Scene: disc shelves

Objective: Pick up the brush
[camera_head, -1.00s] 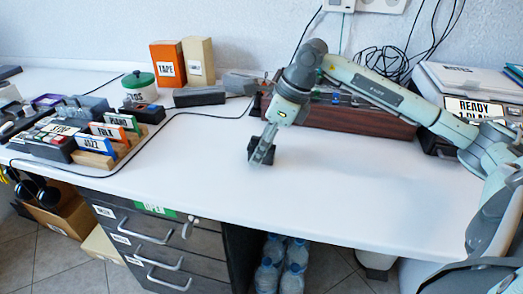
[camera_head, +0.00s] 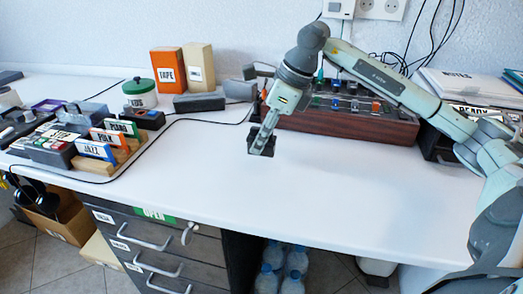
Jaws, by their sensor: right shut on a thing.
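My right gripper (camera_head: 262,140) points down over the middle of the white table, apart from the things around it. It is shut on a small dark block, which looks like the brush. The fingers cover most of the block, so its full shape is hidden. The gripper seems to be a little above the tabletop. My left gripper is not in view.
A wooden-sided device with knobs (camera_head: 340,119) stands behind my right gripper. Labelled divider cards (camera_head: 97,149) and small boxes crowd the left. An orange TAPE box (camera_head: 169,68), a green-lidded jar (camera_head: 139,93) and a grey block (camera_head: 199,102) stand at the back. The front middle is clear.

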